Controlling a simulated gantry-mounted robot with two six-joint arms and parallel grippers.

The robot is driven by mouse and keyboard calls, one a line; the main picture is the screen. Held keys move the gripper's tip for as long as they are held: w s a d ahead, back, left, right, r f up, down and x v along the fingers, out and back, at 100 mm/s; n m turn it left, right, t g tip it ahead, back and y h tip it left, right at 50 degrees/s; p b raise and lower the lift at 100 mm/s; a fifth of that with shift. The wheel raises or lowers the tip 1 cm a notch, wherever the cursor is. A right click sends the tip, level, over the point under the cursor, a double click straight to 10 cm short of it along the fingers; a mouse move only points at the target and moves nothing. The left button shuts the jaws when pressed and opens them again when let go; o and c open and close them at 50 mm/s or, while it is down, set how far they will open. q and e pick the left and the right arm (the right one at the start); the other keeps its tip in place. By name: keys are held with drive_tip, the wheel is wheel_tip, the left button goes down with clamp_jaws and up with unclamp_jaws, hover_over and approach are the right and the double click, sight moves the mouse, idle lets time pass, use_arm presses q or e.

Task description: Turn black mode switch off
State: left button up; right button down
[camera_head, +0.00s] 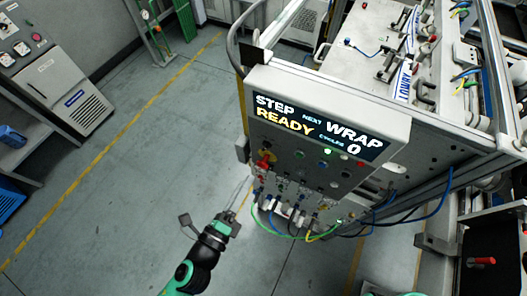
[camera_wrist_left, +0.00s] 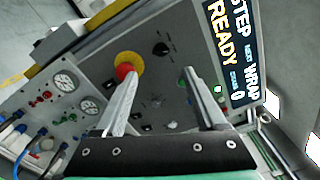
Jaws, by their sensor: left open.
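The control panel (camera_head: 330,125) carries a display reading STEP, READY, NEXT WRAP and CYCLES 0. In the left wrist view, a black rotary knob (camera_wrist_left: 160,48) sits on the panel face, right of a red emergency-stop button on a yellow ring (camera_wrist_left: 128,65). A second small dark switch (camera_wrist_left: 157,100) shows between my fingers. I cannot tell which is the mode switch, or its setting. My left gripper (camera_head: 242,188) is open and empty in front of the panel's lower left; its spread fingers also show in the left wrist view (camera_wrist_left: 158,76). My right gripper is not in view.
Pressure gauges (camera_wrist_left: 65,80) and blue, green and yellow hoses (camera_head: 290,222) lie along the panel's lower edge. The emergency-stop button (camera_head: 264,161) is close to my fingers. A lit green button (camera_head: 327,152) is farther right. The floor (camera_head: 140,180) to the left is clear.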

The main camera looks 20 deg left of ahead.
sight(264, 149)
use_arm(q)
drive_tip(key=w+p, duration=0.1)
drive_tip(key=w, duration=0.9)
drive_tip(key=shift+w+d+r, duration=0.1)
drive_tip(key=shift+w, duration=0.3)
clamp_jaws()
